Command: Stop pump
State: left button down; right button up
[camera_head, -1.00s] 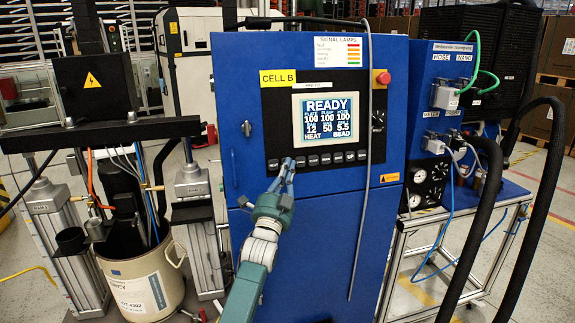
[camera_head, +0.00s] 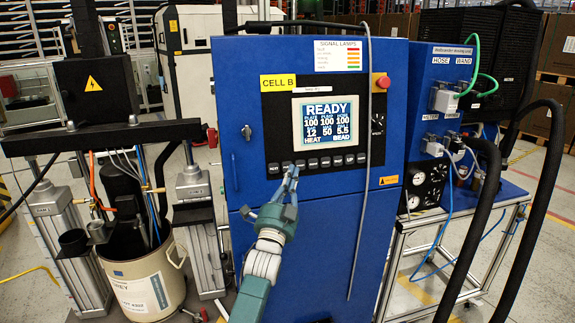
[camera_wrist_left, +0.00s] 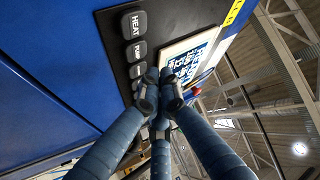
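The blue pump cabinet (camera_head: 320,240) has a black control panel with a lit screen (camera_head: 325,120) that reads READY. Below the screen runs a row of dark push buttons (camera_head: 325,162). My left gripper (camera_head: 290,174) is in front of the left part of this row, with its fingers pointing at the panel. In the left wrist view its fingertips (camera_wrist_left: 161,90) are together, with nothing between them. There, the HEAT button (camera_wrist_left: 134,24) and the PUMP button (camera_wrist_left: 138,50) show clear of the fingers. The fingertips hide buttons further along; I cannot tell whether they touch one. My right gripper is out of view.
A red mushroom button (camera_head: 382,82) sits at the panel's upper right. A grey cable (camera_head: 362,200) hangs down the cabinet front. A drum (camera_head: 145,285) stands at left under a press frame. Black hoses (camera_head: 535,200) arch at right.

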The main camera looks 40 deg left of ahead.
pick_arm(q)
jog(key=shift+s+d+r+p, duration=0.15)
jog(key=shift+s+d+p, duration=0.2)
jog(key=shift+s+d, duration=0.2)
jog(key=shift+s+d+r+p, duration=0.15)
jog(key=shift+s+d+p, duration=0.15)
jog(key=shift+s+d, duration=0.25)
jog(key=shift+w, duration=0.15)
